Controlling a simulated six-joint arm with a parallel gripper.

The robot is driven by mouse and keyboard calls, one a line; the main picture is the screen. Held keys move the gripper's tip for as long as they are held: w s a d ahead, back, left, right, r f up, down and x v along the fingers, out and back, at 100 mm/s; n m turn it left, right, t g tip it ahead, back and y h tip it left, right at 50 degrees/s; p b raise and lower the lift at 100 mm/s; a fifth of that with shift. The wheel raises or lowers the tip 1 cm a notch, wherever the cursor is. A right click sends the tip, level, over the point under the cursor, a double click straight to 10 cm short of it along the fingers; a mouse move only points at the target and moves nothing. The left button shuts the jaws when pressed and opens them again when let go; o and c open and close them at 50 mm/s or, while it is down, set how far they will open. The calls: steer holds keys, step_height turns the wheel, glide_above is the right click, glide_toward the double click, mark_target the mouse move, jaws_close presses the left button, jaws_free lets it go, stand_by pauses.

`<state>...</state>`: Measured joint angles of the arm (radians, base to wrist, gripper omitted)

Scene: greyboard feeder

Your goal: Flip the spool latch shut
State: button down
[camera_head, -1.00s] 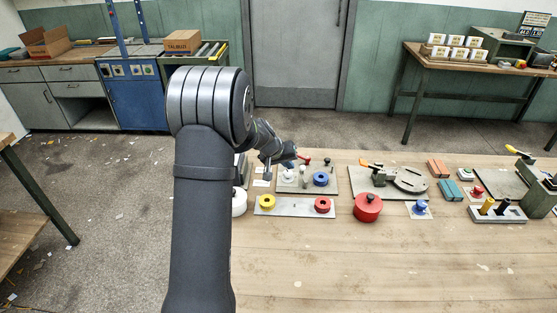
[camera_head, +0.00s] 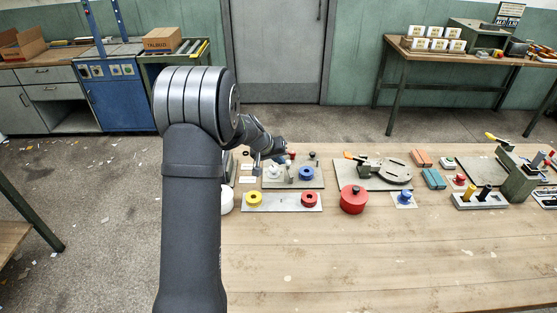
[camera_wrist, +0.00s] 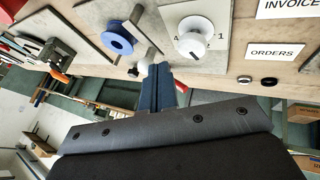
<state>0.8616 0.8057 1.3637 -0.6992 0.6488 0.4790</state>
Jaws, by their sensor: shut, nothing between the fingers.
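A blue spool (camera_head: 306,173) sits on a grey plate (camera_head: 314,184) in the head view; it also shows at the upper left in the wrist view (camera_wrist: 118,39). A small red grip (camera_head: 291,154), apparently the latch handle, stands behind the spool and to its left. A bit of red shows beside my fingers in the wrist view (camera_wrist: 182,87). My gripper (camera_head: 284,152) is shut and empty, close beside this red grip; whether it touches it cannot be told. In the wrist view my gripper (camera_wrist: 158,70) hides most of the latch.
A white dial (camera_wrist: 193,38) on a pale card is near my gripper. A red pot (camera_head: 353,199) stands to the right. The front of the table is clear.

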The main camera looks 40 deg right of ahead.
steer(key=shift+d+m, duration=0.1)
steer(key=shift+m, duration=0.2)
steer(key=shift+w+d+m+g, duration=0.1)
steer(key=shift+d+m+g, duration=0.45)
steer(key=shift+m+g, duration=0.45)
steer(key=m, duration=0.1)
steer(key=d+m+g+y, duration=0.1)
steer(key=m, duration=0.1)
steer(key=shift+d, duration=0.1)
steer(key=m+g, duration=0.1)
steer(key=s+d+m+y, duration=0.1)
steer(key=m, duration=0.1)
steer(key=shift+d+m+g, duration=0.25)
steer(key=shift+m+g, duration=0.05)
steer(key=shift+g, duration=0.1)
steer(key=m+y, duration=0.1)
steer(key=s+d+m+g, duration=0.1)
steer(key=m, duration=0.1)
steer(key=shift+y, duration=0.4)
steer(key=shift+a, duration=0.2)
steer(key=shift+s+a, duration=0.15)
steer(key=shift+a, duration=0.5)
